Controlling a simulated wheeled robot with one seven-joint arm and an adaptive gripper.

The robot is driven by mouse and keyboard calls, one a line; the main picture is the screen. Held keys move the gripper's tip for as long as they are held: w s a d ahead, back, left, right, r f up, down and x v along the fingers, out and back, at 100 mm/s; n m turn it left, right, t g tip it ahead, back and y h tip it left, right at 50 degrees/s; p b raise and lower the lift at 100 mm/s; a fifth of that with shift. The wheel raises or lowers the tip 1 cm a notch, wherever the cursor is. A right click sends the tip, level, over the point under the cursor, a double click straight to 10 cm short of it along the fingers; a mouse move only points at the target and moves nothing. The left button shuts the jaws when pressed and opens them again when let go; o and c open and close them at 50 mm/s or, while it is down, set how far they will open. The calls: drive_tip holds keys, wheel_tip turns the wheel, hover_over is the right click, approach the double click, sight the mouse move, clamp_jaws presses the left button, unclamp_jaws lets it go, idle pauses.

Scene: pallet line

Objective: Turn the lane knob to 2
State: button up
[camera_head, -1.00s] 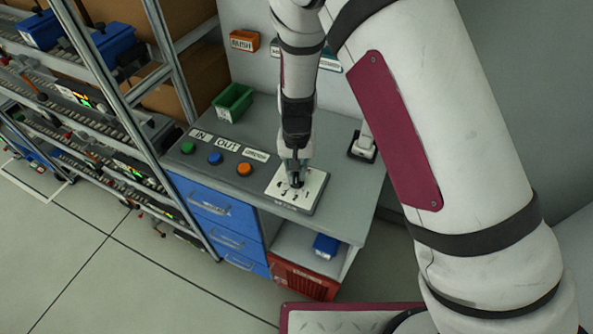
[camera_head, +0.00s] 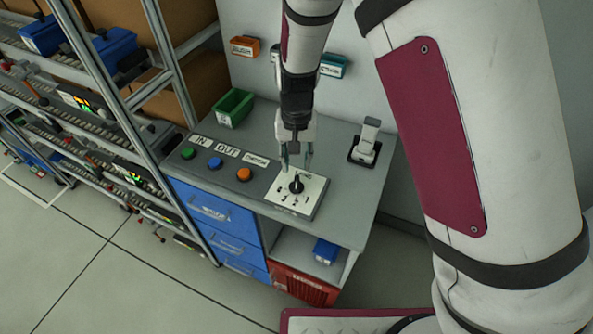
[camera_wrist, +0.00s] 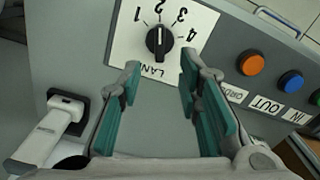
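The black lane knob (camera_head: 296,185) stands on a white plate (camera_head: 312,189) on the desk. In the wrist view the knob (camera_wrist: 159,41) shows between and beyond my fingertips, with digits 1 to 4 arced around it. Its pale pointer line points up in that view, towards the 2 (camera_wrist: 160,9). My gripper (camera_head: 296,160) is open and empty, above and apart from the knob. Its teal-padded fingers (camera_wrist: 158,78) frame clear space in the wrist view.
Green, blue and orange buttons (camera_head: 244,174) line the desk left of the plate. A grey handled device (camera_head: 368,140) on a black base stands at the back right. A green bin (camera_head: 233,107) is at the back left. A shelf rack (camera_head: 150,75) stands at the left.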

drive_tip(key=shift+r, duration=2.45)
